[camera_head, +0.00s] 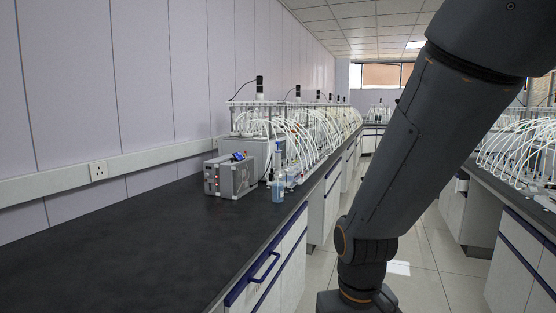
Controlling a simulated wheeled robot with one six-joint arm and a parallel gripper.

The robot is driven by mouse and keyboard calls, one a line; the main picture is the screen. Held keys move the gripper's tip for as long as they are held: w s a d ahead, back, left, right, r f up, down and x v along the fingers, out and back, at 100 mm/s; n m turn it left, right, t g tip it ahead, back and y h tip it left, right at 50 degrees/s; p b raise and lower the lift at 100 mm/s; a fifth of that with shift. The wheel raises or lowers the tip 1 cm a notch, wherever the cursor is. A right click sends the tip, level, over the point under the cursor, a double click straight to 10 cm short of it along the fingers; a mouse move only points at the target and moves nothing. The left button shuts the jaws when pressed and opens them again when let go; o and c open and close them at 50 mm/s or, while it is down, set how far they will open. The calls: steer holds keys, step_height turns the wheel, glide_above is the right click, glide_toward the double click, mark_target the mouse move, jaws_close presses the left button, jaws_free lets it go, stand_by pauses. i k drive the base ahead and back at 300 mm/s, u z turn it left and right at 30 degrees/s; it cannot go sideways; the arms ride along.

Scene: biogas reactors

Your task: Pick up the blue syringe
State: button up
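I cannot clearly make out a blue syringe. A small blue-and-dark item (239,156) shows on top of a grey instrument box (230,177) on the left bench; it is too small to identify. A clear bottle with pale blue liquid (278,190) stands upright just right of the box, near the bench's front edge. My arm crosses the right half of the picture, over the aisle, and runs out at the bottom. My gripper is not in view.
The near part of the dark left bench top (140,235) is clear. Behind the box, reactors with many white tubes (300,135) line the bench. A second bench with tubes (520,150) stands at right. Tiled floor (420,260) lies between them.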

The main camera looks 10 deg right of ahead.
mark_target(277, 153)
steer(key=k, duration=0.55)
steer(key=z, duration=0.65)
steer(key=i, duration=0.75)
steer(key=z, duration=0.9)
steer(key=i, duration=1.8)
steer(key=u, duration=0.35)
steer(key=i, duration=1)
steer(key=u, duration=1.55)
steer(key=i, duration=0.7)
steer(key=u, duration=0.65)
